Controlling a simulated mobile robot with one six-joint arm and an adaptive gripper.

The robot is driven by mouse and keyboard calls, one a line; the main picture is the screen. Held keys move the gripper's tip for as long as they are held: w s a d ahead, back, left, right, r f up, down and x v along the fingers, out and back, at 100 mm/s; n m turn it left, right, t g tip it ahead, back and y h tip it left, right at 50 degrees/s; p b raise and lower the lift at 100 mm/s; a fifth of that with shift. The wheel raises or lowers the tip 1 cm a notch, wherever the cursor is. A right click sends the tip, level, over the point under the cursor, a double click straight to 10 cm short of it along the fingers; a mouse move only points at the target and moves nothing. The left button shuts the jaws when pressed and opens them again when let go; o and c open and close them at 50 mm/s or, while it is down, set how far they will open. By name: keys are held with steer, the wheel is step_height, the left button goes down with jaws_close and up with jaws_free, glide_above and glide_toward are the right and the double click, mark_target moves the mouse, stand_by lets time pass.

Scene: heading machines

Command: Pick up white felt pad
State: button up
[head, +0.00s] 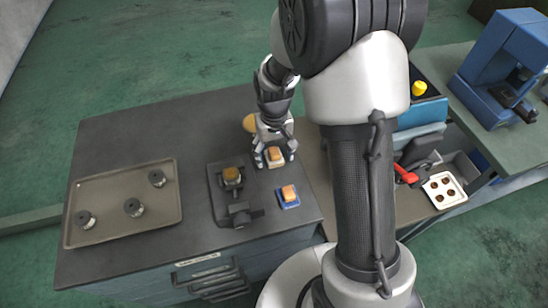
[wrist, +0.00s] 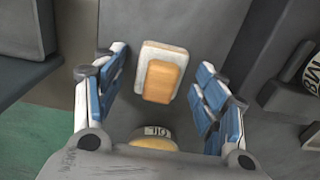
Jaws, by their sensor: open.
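The white felt pad (wrist: 147,62) lies on the dark bench top, with an orange-tan block (wrist: 164,82) on it, so only its pale rim shows. In the head view the pad (head: 277,164) is small and partly hidden by my gripper (head: 272,158). In the wrist view my gripper (wrist: 162,72) is open, with blue-padded fingers on either side of the pad and block. A gap shows on both sides. I cannot tell the exact height of the fingertips over the bench.
A similar block on a blue pad (head: 289,203) lies nearby. A dark fixture (head: 218,190) stands left, and a tray (head: 118,228) with several knobs lies further left. A yellow round thing (head: 249,123) sits just behind my gripper. A white tray (head: 432,186) is at right.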

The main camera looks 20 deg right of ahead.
mark_target(274, 152)
steer(key=shift+r, duration=0.1)
steer(key=shift+c, duration=0.6)
steer(key=c, duration=1)
step_height(274, 152, up, 20)
steer(key=p, duration=0.6)
steer(key=o, duration=0.4)
steer(key=c, duration=0.3)
